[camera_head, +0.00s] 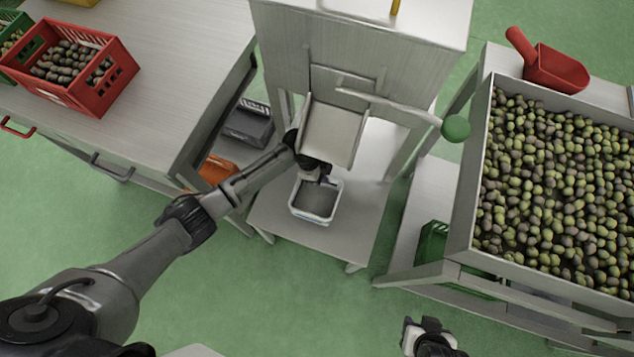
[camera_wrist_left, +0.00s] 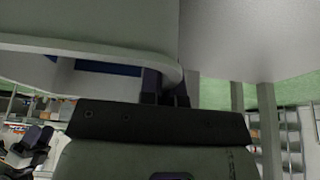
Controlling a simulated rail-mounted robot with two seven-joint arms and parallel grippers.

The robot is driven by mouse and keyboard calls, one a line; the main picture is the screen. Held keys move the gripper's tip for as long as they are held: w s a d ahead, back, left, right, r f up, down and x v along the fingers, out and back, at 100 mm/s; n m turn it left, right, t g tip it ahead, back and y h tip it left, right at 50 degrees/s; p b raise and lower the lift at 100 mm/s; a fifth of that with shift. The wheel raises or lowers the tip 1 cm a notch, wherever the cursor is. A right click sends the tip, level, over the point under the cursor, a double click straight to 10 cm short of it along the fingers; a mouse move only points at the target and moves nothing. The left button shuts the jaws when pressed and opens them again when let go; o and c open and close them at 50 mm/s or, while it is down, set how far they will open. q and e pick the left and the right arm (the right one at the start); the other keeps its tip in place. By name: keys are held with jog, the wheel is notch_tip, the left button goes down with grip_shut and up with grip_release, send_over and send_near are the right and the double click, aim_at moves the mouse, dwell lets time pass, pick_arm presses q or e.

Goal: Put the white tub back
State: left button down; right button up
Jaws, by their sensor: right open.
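The white tub (camera_head: 295,207) is upright under the chute of the steel machine, over its low shelf, and its inside looks grey. I cannot tell whether its base touches the shelf. My left gripper (camera_head: 325,181) is at the tub's far rim. In the left wrist view the pale rim of the tub (camera_wrist_left: 90,48) runs between the dark fingers of my left gripper (camera_wrist_left: 167,88), which sit close on it. My right gripper (camera_head: 427,338) is open and empty at the bottom edge, apart from the tub.
The steel chute (camera_head: 332,133) hangs just above my left gripper. A green-knobbed lever (camera_head: 455,128) sticks out to the right. The low shelf (camera_head: 350,235) has bare room around the tub. An olive bin (camera_head: 462,190) stands right and a table with a red crate (camera_head: 112,85) left.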

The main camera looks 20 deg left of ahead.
pick_arm(q)
jog(key=shift+f+b, duration=1.05)
jog(key=shift+f, duration=0.4)
jog(key=shift+w, duration=0.1)
jog(key=shift+f, duration=0.15)
jog(key=c, duration=1.3)
grip_release()
jog(key=shift+c, duration=0.2)
